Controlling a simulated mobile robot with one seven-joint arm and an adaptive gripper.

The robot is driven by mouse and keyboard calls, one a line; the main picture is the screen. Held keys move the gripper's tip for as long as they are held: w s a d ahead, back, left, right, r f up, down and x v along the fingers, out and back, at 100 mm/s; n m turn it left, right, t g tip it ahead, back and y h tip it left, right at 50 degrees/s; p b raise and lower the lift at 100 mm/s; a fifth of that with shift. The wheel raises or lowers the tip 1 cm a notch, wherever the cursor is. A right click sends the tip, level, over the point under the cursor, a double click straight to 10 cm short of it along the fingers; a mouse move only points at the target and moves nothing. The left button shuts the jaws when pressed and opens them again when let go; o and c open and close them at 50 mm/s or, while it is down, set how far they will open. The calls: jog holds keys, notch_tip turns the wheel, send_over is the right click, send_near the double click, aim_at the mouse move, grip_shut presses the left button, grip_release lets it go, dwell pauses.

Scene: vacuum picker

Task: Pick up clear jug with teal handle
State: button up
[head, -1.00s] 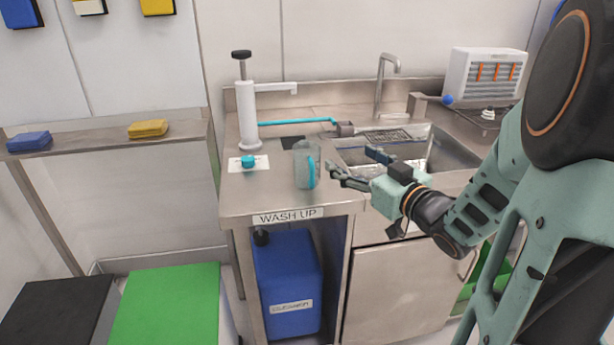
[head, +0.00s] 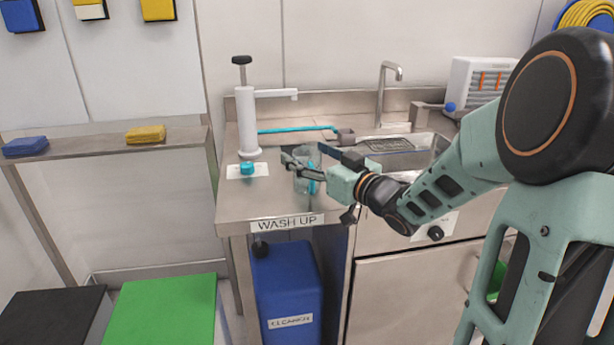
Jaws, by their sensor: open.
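The clear jug (head: 301,184) with its teal handle (head: 312,184) stands upright on the steel counter, left of the sink. My gripper (head: 305,155) is open at the jug's upper part. Its near finger crosses in front of the jug and its other finger shows behind, so the jug appears to be between them. I cannot tell whether either finger touches it. The gripper and fingers hide part of the jug's upper body and handle.
A white pump dispenser (head: 247,125) and a small teal cap (head: 247,168) stand left of the jug. A teal-handled brush (head: 295,129) lies behind it. The sink (head: 428,158) and tap (head: 382,95) are to the right. The counter's front edge is close.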

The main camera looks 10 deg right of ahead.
jog(key=shift+w+a, duration=0.15)
jog(key=shift+w, duration=0.2)
jog(key=shift+c, duration=0.4)
jog(key=c, duration=1.2)
jog(key=shift+r, duration=0.2)
